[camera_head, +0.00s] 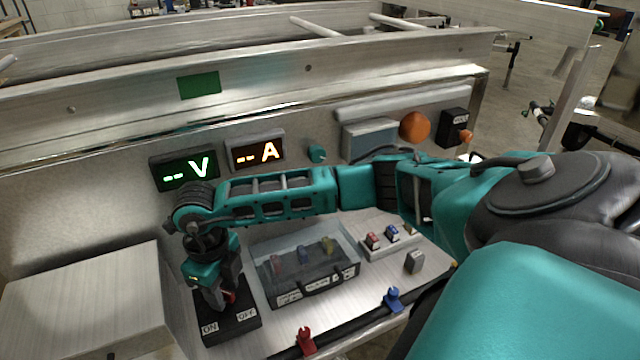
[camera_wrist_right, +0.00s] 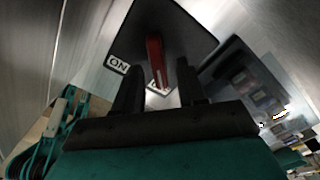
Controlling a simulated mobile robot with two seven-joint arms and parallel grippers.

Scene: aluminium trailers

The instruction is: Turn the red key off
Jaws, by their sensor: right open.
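The red key (camera_wrist_right: 155,62) sits on a black switch plate (camera_head: 238,326), which has a white ON label (camera_head: 210,327) on the left and an OFF label (camera_head: 247,314) on the right. In the head view the red key (camera_head: 230,297) is mostly hidden by my gripper. My right gripper (camera_head: 222,300) points down over the plate. In the right wrist view its two dark fingers stand open, one on each side of the key's near end. A second label is partly hidden under the key there. I cannot tell whether the fingers touch the key. My left gripper is not in view.
A clear-lidded case (camera_head: 305,272) stands right of the plate, and a metal box (camera_head: 90,305) stands left. Red (camera_head: 306,341) and blue (camera_head: 392,299) clips sit on the front rail.

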